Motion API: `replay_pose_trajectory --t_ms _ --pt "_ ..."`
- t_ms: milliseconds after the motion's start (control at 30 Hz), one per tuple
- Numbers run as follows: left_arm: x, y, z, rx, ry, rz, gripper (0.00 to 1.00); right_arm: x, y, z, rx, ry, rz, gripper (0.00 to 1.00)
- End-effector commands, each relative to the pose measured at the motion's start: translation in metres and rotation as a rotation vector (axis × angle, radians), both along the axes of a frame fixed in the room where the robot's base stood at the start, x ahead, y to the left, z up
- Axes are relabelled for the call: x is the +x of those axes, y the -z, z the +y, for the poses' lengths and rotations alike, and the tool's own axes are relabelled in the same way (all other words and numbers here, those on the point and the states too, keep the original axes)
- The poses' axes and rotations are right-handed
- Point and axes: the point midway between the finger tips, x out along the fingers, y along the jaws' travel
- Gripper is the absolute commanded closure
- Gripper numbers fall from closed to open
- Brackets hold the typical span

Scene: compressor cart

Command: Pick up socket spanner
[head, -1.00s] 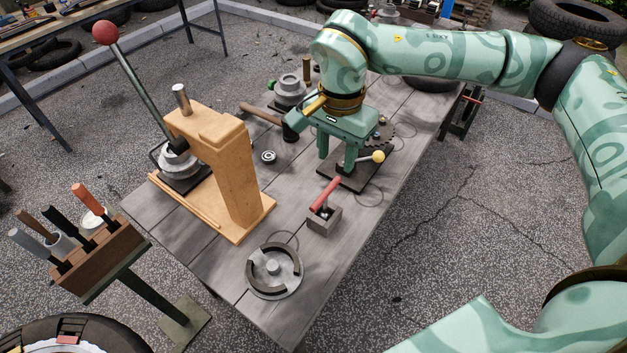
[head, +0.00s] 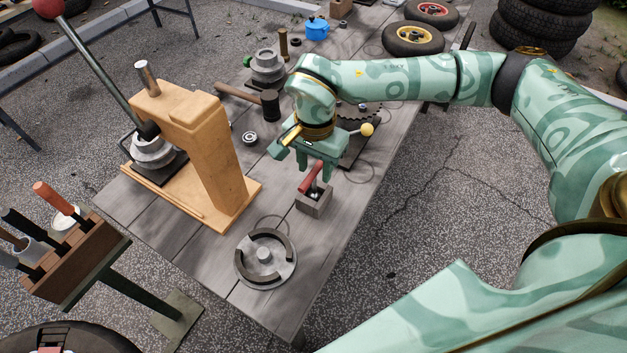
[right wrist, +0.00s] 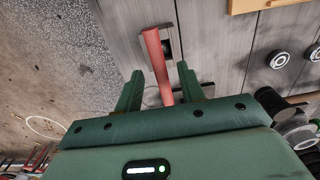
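The socket spanner appears to be the red-handled tool (head: 311,178) standing in a small grey block (head: 315,202) near the table's right edge. Its red handle (right wrist: 154,50) also shows in the right wrist view, running between the fingers. My right gripper (head: 317,170) is open just behind and above the tool, fingers pointing down. In the right wrist view the gripper (right wrist: 159,75) has one finger on each side of the handle, with gaps visible. Whether the handle is at fingertip depth is hard to tell. My left gripper is not in view.
A wooden press (head: 205,140) with a long red-knobbed lever stands left on the table (head: 200,243). A round grey brake part (head: 265,258) lies in front of the block. A hammer (head: 268,103), a yellow-knobbed lever (head: 367,129) and a toothed plate are behind. A tool rack (head: 70,260) stands front left.

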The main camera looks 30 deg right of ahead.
Motion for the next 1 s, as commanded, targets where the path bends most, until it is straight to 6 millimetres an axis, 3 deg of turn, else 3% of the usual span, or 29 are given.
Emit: replay_pose_trajectory --t_ms 33,167,400,567,1000 --pt "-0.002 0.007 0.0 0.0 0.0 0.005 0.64 0.0 0.014 0.001 0.001 0.0 0.006 0.61" --pt "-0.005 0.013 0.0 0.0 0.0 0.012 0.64 0.001 0.034 0.0 0.0 0.001 0.007 0.61" --pt "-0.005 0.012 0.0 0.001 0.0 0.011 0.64 0.001 0.036 0.0 -0.001 0.001 0.002 0.61" --pt "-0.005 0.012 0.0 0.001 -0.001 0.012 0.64 0.001 0.036 0.0 -0.001 0.0 0.002 1.0" --pt "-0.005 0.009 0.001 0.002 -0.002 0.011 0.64 0.002 0.028 0.0 0.0 0.0 -0.001 1.0"
